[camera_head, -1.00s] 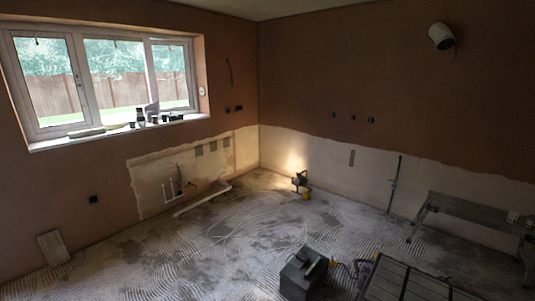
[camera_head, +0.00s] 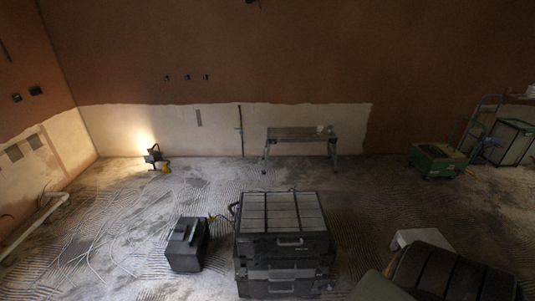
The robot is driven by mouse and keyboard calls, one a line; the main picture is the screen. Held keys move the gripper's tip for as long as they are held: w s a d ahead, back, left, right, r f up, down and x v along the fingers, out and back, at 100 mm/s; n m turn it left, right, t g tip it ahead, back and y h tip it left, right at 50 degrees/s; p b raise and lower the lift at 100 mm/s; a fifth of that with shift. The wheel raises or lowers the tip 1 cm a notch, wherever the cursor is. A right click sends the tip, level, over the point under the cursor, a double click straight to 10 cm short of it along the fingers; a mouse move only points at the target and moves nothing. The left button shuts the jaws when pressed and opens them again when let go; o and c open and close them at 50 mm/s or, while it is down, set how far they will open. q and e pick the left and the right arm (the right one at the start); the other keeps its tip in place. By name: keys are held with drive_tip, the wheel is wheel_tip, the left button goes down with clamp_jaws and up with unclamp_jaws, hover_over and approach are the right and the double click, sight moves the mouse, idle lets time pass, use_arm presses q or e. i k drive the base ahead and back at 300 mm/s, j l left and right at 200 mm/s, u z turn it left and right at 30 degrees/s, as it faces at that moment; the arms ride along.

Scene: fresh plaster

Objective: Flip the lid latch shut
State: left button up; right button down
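A stack of dark cases (camera_head: 283,262) stands on the floor in the lower middle of the head view. Its top is a flat lid with a grid of pale panels (camera_head: 282,212). A pale latch or handle piece (camera_head: 290,241) shows on the front of the top case; I cannot tell which it is, or whether a latch is open or shut. A smaller black box (camera_head: 187,245) with a top handle stands on the floor just left of the stack. Neither of my grippers is in view.
A low bench (camera_head: 302,135) stands by the back wall, with a lit work lamp (camera_head: 154,158) to its left. A green case (camera_head: 437,160) and a blue ladder (camera_head: 480,125) are at right. A dark ribbed object (camera_head: 445,272) fills the lower right. Open floor lies left of the black box.

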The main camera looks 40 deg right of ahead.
sight(257, 258)
drive_tip(key=z, duration=1.55)
